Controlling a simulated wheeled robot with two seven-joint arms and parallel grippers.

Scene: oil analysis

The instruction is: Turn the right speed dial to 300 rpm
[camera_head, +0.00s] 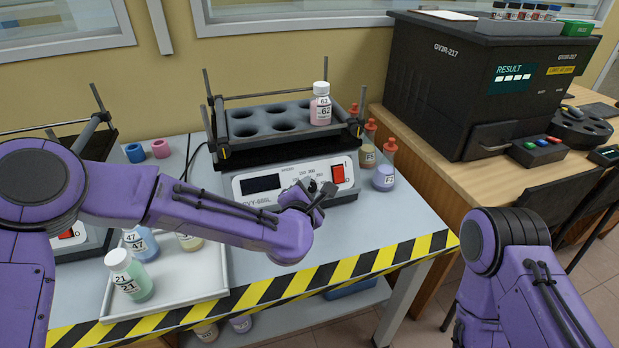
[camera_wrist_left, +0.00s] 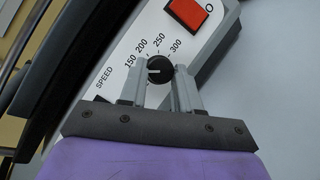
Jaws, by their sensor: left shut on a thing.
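The right speed dial (camera_wrist_left: 159,69) is a round black knob on the white front panel of the right shaker (camera_head: 290,178). Its scale reads 150, 200, 250 and 300 around it in the left wrist view. The white mark on the dial points left in that view, toward the 150 side. My left gripper (camera_head: 316,196) is at the panel, and its two grey fingers (camera_wrist_left: 163,84) are closed on either side of the dial. In the head view my gripper mostly hides the dial. My right arm shows at the lower right, but its gripper is out of view.
A red power switch (camera_head: 338,173) sits close to the dial. A labelled bottle (camera_head: 320,104) stands in the shaker rack. Small flasks (camera_head: 383,178) stand right of the shaker. A white tray (camera_head: 190,290) with bottles lies at the left front, below my left arm.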

